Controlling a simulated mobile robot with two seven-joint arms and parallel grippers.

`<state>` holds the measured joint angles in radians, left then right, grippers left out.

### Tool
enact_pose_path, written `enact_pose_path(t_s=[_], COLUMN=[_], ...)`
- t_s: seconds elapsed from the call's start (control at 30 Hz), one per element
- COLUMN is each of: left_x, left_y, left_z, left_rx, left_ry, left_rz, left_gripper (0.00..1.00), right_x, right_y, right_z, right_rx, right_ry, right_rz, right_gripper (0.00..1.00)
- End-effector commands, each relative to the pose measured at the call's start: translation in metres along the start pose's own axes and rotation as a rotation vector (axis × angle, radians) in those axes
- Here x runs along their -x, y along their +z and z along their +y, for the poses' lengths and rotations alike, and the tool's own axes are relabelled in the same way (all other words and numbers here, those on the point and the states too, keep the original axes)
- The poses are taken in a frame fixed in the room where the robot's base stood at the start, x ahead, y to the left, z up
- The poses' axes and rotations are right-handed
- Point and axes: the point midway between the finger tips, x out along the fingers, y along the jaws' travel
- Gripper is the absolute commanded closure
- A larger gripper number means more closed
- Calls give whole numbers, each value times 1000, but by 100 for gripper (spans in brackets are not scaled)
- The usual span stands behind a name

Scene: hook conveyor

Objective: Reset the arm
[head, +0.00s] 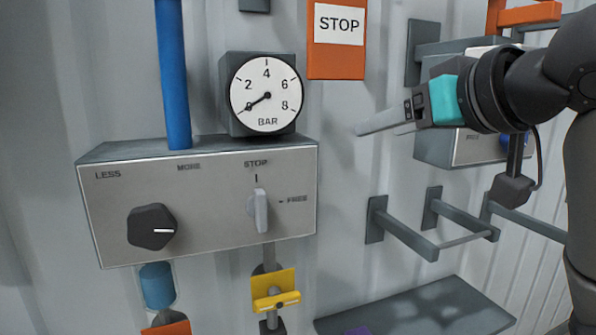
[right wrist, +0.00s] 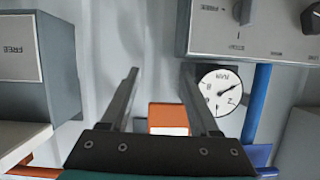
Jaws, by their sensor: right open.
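My right gripper (head: 358,130) reaches in from the right in the head view, in front of the ribbed wall. It points left, below the orange STOP sign (head: 337,65) and to the right of the gauge, apart from both. In the right wrist view my right gripper (right wrist: 160,70) has its two fingers well apart with nothing between their tips. It is open and empty. My left gripper is in neither view.
A grey control box (head: 200,225) with a dark knob (head: 151,227) and a light lever (head: 260,210) carries the BAR gauge (head: 266,93). A second box (head: 480,148) is partly behind my right arm. Grey brackets (head: 405,233) and a shelf (head: 420,310) stick out below.

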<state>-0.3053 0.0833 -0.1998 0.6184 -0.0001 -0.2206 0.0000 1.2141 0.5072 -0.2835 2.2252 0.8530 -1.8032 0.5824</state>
Motion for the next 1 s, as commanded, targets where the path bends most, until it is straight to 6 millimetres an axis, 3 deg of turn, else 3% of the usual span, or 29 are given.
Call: enact_pose_path(t_s=[0.03, 0.2, 0.5, 0.77, 1.0], left_x=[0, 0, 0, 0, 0], left_y=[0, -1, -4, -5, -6], left_z=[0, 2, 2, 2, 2], left_rx=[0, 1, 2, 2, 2], left_ry=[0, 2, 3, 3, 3], left_rz=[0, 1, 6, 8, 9], left_gripper=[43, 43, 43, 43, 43], right_x=[-14, -48, -82, -82, -56], right_y=[20, 80, 197, 304, 401], right_z=[1, 5, 7, 4, -4], right_rx=[-11, -32, -73, -104, -123], right_ry=[-4, -3, 19, 53, 98], right_rz=[-33, -114, -268, -415, -570], right_gripper=[38, 38, 38, 38, 38])
